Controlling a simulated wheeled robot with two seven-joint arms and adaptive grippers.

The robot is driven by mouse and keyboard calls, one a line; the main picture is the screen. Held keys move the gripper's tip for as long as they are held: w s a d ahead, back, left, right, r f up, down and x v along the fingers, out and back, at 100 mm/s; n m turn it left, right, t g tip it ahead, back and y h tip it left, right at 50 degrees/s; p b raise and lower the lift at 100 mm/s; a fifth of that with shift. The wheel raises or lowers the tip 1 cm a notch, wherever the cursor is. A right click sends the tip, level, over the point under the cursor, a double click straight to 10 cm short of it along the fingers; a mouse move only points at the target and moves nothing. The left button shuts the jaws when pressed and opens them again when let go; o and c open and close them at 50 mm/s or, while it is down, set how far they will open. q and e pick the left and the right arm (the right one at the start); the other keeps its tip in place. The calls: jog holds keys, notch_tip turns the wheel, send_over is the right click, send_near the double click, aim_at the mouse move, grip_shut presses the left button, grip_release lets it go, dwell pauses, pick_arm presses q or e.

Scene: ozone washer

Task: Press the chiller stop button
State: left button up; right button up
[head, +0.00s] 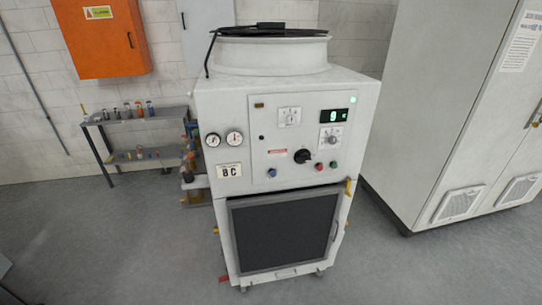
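The chiller (213,105) is a white cabinet in the middle of the head view, facing me. A blue button (272,172) sits at the lower left of the panel. A black rotary switch (302,156) is between the blue and red buttons. The display (335,116) is lit and a green light (352,99) glows above it. Labels on the buttons are too small to read. Neither gripper is in view.
A tall grey cabinet (410,90) stands at the right. A small shelf (140,120) with bottles is at the left, below an orange wall box (100,50). The grey floor (130,230) at the front left is mostly clear.

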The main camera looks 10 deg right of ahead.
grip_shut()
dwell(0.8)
